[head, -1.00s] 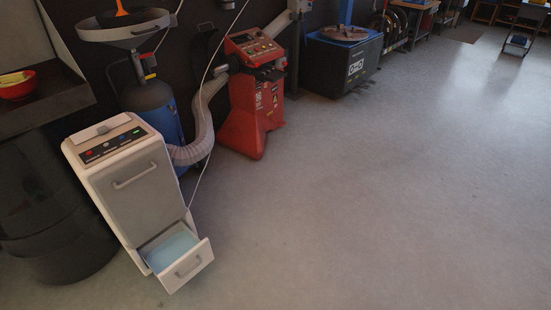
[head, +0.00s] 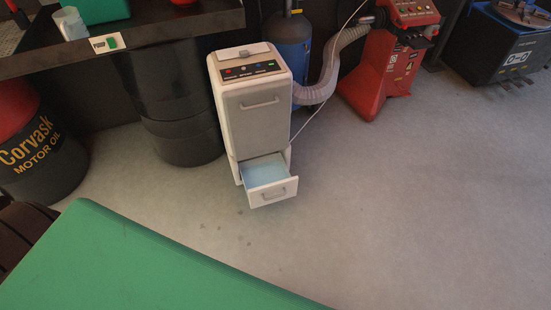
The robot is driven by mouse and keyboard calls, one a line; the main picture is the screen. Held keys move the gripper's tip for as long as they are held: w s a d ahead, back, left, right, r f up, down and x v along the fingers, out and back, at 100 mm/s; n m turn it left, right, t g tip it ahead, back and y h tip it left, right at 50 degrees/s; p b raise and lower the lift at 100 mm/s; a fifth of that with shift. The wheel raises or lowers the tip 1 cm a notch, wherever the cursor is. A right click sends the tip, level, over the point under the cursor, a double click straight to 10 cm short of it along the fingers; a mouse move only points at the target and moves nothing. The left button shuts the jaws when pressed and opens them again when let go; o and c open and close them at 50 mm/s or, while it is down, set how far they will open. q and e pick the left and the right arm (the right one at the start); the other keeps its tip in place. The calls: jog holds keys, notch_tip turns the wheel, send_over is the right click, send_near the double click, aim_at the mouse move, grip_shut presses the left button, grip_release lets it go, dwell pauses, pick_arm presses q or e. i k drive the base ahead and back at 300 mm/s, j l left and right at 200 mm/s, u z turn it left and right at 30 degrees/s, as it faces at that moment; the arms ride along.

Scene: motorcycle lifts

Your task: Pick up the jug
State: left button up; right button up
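A small pale, translucent vessel (head: 70,23) stands on the dark bench at the upper left. It may be the jug, but it is too small to tell if it has a handle or spout. No other jug is plain to see. Neither of my grippers is in view.
The dark bench (head: 165,30) also holds a green box (head: 98,8). A white machine (head: 250,105) stands on the floor with its lower drawer (head: 268,180) pulled out, pale blue inside. Black drums (head: 178,130) stand under the bench. A green surface (head: 130,265) fills the lower left.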

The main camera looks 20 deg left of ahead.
aim_at(68, 20)
jog(key=u, duration=1.9)
